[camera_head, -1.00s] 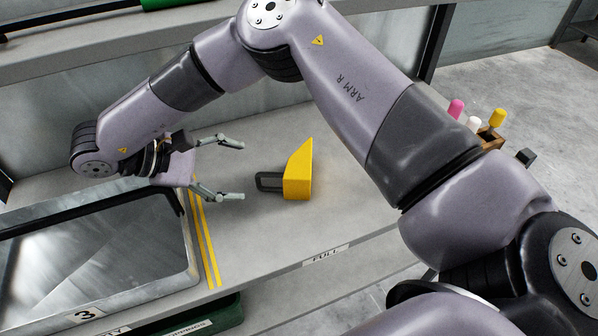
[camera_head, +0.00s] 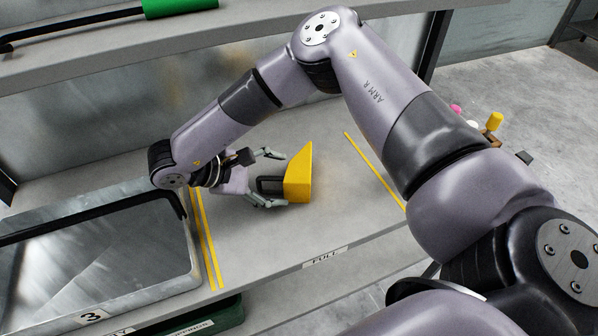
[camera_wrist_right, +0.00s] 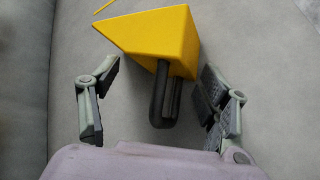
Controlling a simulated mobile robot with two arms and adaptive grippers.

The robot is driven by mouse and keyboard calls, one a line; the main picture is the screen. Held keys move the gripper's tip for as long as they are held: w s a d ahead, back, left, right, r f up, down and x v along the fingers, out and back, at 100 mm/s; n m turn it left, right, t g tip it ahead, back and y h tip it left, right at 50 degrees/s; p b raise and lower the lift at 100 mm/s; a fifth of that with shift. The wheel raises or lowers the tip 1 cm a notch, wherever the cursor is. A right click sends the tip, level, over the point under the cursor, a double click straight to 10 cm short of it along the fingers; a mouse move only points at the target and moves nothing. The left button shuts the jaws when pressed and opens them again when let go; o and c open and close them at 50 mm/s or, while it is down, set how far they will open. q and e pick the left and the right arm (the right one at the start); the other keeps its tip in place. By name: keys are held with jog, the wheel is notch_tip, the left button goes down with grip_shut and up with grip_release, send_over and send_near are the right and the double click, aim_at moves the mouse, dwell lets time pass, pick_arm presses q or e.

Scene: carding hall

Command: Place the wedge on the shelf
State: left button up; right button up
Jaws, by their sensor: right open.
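The wedge (camera_head: 299,176) is a yellow block with a slanted top and a black loop handle (camera_head: 268,185) on its left side. It rests on the grey work surface (camera_head: 335,225) behind the FULL label. My right gripper (camera_head: 281,179) is open, its fingers on either side of the handle. In the right wrist view, the handle (camera_wrist_right: 164,98) stands between the spread fingers (camera_wrist_right: 162,78), with gaps on both sides and nearer the right finger. The yellow body (camera_wrist_right: 155,38) lies beyond the fingertips. The shelf (camera_head: 245,50) runs along the back, above the surface. My left gripper is not in view.
A green cylinder on a black rod (camera_head: 180,7) rests on the shelf. A green bin (camera_head: 228,318) sits below the front edge. Coloured pegs (camera_head: 494,122) show at the right. The surface right of the wedge is clear.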

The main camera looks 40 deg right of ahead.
jog(key=shift+c, duration=0.2)
grip_shut()
dwell(0.6)
